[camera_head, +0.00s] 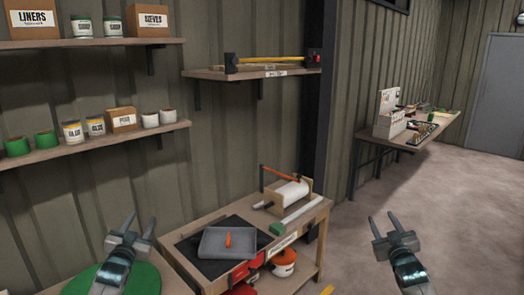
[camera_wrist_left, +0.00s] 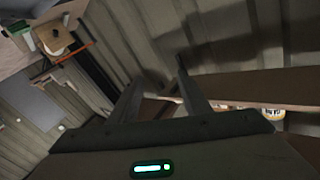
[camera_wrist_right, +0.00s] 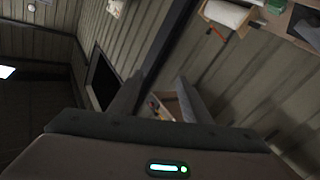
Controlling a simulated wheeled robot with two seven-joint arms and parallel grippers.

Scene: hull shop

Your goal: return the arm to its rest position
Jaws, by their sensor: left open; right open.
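My left gripper (camera_head: 130,228) is raised at the lower left of the head view, left of the workbench, with its fingers apart and nothing between them. Its two fingers also show in the left wrist view (camera_wrist_left: 158,88), spread and empty. My right gripper (camera_head: 394,225) is raised at the lower right of the head view, over open floor right of the workbench. Its fingers are apart and empty, and they also show in the right wrist view (camera_wrist_right: 158,92). Neither gripper touches anything that I can see.
Wall shelves (camera_head: 90,147) hold cans and boxes. A side table (camera_head: 436,127) stands far right; the concrete floor (camera_head: 470,215) is clear.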

